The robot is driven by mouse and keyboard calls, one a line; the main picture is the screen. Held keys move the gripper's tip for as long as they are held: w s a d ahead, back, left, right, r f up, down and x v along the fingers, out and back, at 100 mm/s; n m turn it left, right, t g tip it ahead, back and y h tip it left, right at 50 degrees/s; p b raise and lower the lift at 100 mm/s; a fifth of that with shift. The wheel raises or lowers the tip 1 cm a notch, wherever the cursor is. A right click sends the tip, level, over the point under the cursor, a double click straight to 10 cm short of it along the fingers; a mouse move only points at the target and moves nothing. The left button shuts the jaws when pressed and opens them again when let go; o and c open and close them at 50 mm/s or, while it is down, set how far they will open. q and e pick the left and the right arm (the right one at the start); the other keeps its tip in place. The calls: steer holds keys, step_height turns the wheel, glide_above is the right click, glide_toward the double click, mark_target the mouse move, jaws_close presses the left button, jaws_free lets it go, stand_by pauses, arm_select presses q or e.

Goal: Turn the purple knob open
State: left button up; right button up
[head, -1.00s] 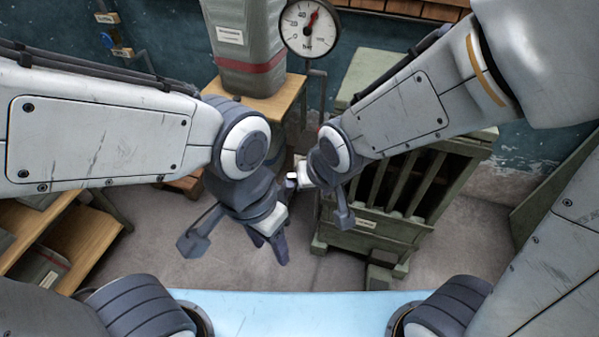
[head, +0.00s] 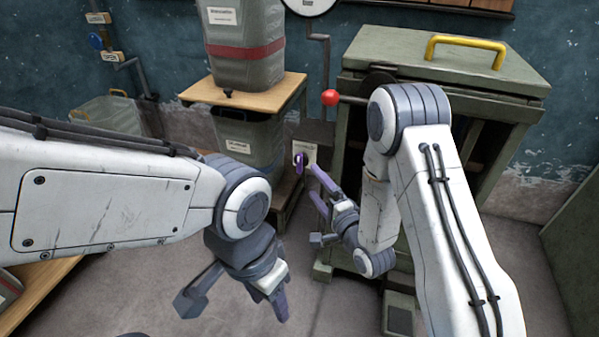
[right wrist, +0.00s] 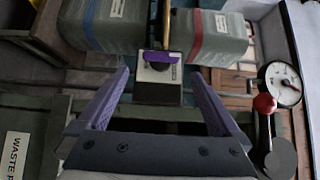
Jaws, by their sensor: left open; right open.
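The purple knob (head: 299,161) sits on a pale plate on a grey box at the end of a pipe, between the wooden shelf stand and the green cabinet. In the right wrist view the knob (right wrist: 160,57) lies ahead, between and beyond the fingers. My right gripper (head: 315,182) is open and empty, its purple fingers just right of and below the knob in the head view; it also shows in the right wrist view (right wrist: 158,80). I see no contact with the knob. My left gripper (head: 281,302) is open and empty, pointing down, away from the knob.
The green cabinet (head: 440,72) with a yellow handle (head: 465,48) stands right. A red-balled lever (head: 330,97) juts out above and right of the knob. Labelled bins stand on the wooden shelf (head: 285,95) at left. A gauge (head: 309,4) hangs above. Grey floor is open in front.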

mark_target(301, 166)
steer(key=b+x, duration=0.1)
steer(key=x, duration=0.8)
steer(key=shift+w+a+r, duration=0.1)
steer(key=shift+w+a, duration=0.1)
steer(key=shift+w, duration=0.15)
